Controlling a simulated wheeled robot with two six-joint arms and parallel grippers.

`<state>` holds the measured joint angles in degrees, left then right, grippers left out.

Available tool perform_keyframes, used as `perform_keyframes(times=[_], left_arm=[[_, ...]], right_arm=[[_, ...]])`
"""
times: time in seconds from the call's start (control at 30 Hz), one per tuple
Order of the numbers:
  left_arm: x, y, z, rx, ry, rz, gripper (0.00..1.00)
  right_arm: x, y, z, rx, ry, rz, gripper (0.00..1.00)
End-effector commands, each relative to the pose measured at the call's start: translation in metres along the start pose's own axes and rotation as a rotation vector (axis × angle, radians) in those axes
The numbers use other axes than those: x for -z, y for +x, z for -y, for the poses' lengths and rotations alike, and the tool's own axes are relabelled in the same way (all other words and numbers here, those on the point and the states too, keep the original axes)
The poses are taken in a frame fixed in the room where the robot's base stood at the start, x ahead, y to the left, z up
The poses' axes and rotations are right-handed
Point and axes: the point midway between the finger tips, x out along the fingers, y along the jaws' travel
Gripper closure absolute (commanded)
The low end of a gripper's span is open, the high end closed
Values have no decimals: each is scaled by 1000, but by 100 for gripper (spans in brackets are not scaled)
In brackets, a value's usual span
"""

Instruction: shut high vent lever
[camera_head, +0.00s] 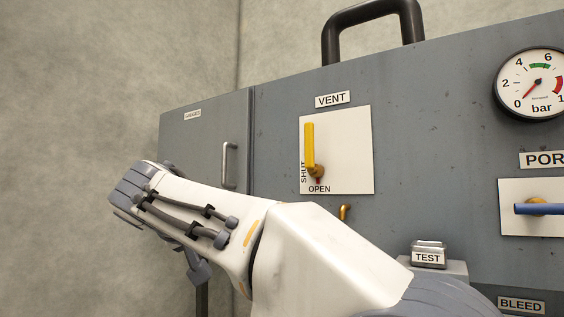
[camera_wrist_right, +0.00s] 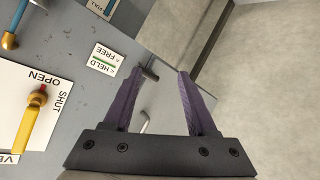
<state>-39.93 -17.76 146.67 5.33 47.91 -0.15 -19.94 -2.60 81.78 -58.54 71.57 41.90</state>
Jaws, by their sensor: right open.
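The vent lever (camera_head: 310,146) is a yellow handle on a white plate (camera_head: 350,150) under the VENT label. It stands upright from a brass pivot, and its short red tip points down at OPEN; SHUT is printed to the left. In the right wrist view the lever (camera_wrist_right: 29,125) lies at the left, its red tip toward OPEN. My right gripper (camera_wrist_right: 160,74) is open and empty, its purple fingers to the right of the lever and apart from it. In the head view my right arm reaches leftward below the plate; its fingers cannot be made out. My left gripper is not in view.
A cabinet door with a metal handle (camera_head: 230,165) is left of the plate. A gauge (camera_head: 532,83), a blue lever (camera_head: 540,209) and a TEST block (camera_head: 428,255) are to the right. A HELD/FREE label (camera_wrist_right: 104,60) shows in the wrist view. A black handle (camera_head: 372,22) tops the cabinet.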

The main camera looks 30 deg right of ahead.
Motion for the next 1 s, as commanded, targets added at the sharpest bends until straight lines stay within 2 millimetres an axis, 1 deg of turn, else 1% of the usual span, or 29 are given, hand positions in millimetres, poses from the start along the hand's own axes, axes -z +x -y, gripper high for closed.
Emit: perform_keyframes(times=[0.03, 0.07, 0.1, 0.2, 0.3, 0.4, 0.5, 0.67, 0.8, 1.0], left_arm=[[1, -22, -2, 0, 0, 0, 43], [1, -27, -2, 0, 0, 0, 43], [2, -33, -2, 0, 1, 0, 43], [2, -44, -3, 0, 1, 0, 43], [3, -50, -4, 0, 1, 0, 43], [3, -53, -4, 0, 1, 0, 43], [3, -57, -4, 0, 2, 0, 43], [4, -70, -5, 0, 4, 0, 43], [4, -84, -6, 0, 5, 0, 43], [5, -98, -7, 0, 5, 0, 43]], right_arm=[[48, -11, -45, -101, 104, -61, 43], [67, -16, -68, -156, 162, -97, 43], [88, -24, -96, -224, 232, -141, 43], [123, -45, -155, -365, 381, -233, 43], [141, -62, -192, -456, 479, -297, 43], [148, -69, -210, -499, 526, -328, 43], [151, -65, -220, -514, 536, -336, 43], [156, -44, -235, -514, 533, -334, 43], [162, -21, -250, -512, 532, -333, 43], [166, 4, -263, -509, 532, -334, 43]])
